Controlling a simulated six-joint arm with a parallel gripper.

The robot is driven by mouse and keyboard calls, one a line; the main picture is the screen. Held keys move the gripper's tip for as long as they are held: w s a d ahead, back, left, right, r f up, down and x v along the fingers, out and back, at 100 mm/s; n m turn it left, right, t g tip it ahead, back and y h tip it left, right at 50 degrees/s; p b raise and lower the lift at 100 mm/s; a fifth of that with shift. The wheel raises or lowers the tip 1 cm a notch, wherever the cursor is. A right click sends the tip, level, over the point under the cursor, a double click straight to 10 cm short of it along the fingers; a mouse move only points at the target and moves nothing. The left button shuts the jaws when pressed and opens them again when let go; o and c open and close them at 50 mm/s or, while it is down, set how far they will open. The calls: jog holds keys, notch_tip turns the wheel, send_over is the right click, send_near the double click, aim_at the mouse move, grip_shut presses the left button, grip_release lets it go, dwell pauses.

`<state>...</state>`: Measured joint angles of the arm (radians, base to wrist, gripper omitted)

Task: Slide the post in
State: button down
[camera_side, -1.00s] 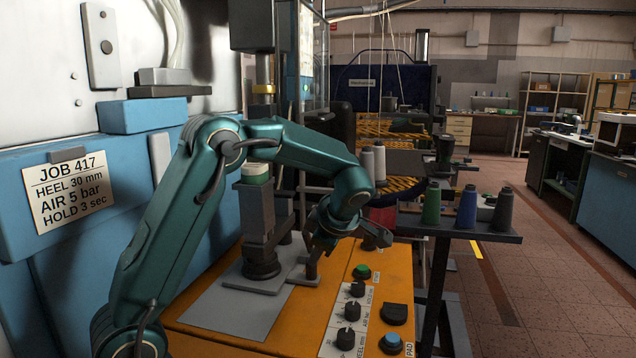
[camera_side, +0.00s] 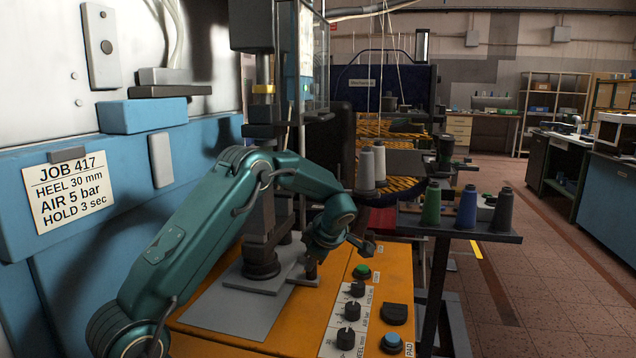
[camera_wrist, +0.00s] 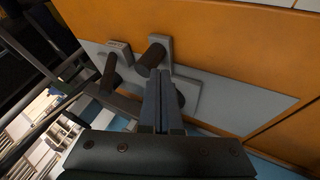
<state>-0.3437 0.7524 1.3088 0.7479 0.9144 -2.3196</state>
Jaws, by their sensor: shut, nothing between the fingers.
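In the side view a short dark post (camera_side: 311,268) stands on the orange deck beside a small grey labelled block (camera_side: 303,280). My gripper (camera_side: 310,250) is low, just above and beside that post; its fingertips are hard to make out there. In the wrist view my gripper's shut fingers (camera_wrist: 159,80) hold nothing. Their tips are close to a dark brown cylinder (camera_wrist: 150,58) on a grey bracket (camera_wrist: 164,43). A second brown cylinder (camera_wrist: 107,73) lies to the left, by a lettered grey block (camera_wrist: 120,48). I cannot tell whether the fingers touch a cylinder.
A tall dark column (camera_side: 260,235) stands on a grey base left of my gripper, under the press ram (camera_side: 263,70). Knobs (camera_side: 348,311) and buttons (camera_side: 390,343) lie on the front right of the deck. A spool stand (camera_side: 450,232) is to the right.

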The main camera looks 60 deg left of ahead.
jog(key=shift+w, duration=0.1)
jog(key=shift+w+a, duration=1.35)
jog(key=shift+a, duration=0.1)
jog(key=shift+d, duration=0.1)
